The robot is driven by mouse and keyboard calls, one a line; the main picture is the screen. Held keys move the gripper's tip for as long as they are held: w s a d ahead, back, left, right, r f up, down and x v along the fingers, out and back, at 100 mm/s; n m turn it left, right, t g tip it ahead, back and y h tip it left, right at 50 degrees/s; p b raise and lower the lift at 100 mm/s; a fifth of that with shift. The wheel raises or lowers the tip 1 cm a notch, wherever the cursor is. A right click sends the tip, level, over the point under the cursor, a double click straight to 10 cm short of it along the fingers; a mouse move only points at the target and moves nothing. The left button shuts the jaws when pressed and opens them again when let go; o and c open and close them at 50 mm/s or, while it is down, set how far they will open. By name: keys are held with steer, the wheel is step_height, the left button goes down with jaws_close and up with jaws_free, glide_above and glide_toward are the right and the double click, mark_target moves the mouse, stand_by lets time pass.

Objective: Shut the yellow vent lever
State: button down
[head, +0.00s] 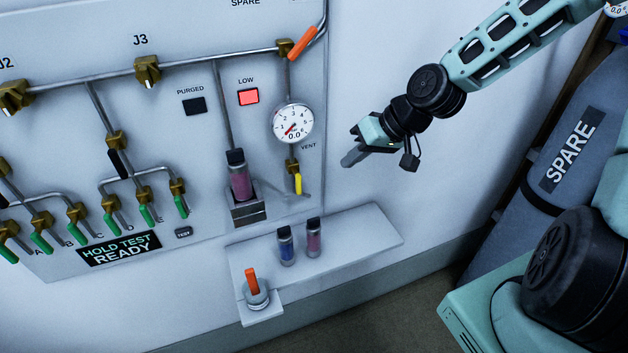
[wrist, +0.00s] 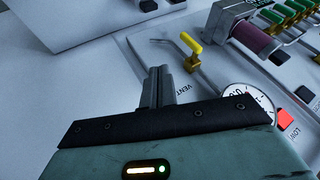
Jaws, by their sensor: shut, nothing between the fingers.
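The yellow vent lever (head: 298,184) sits on a brass valve below the gauge at the panel's right side, beside the VENT label. In the head view it hangs down in line with its pipe. In the wrist view the lever (wrist: 191,43) shows beyond and to the right of my fingertips. My gripper (head: 349,160) is shut and empty, in front of the wall to the right of the lever and apart from it. The wrist view also shows the closed fingers (wrist: 159,72).
The gauge (head: 293,123) reads about 0.0, and the LOW lamp (head: 248,97) is lit red. A cartridge (head: 239,175) stands in a holder left of the lever. A SPARE cylinder (head: 560,150) stands right.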

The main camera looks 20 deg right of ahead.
mark_target(299, 184)
steer(key=w+a+f+p, duration=0.1)
steer(key=w+a+f, duration=0.1)
steer(key=a+f, duration=0.4)
steer(key=shift+w+a+p, duration=0.3)
steer(key=shift+w+a, duration=0.1)
steer(key=shift+a, duration=0.4)
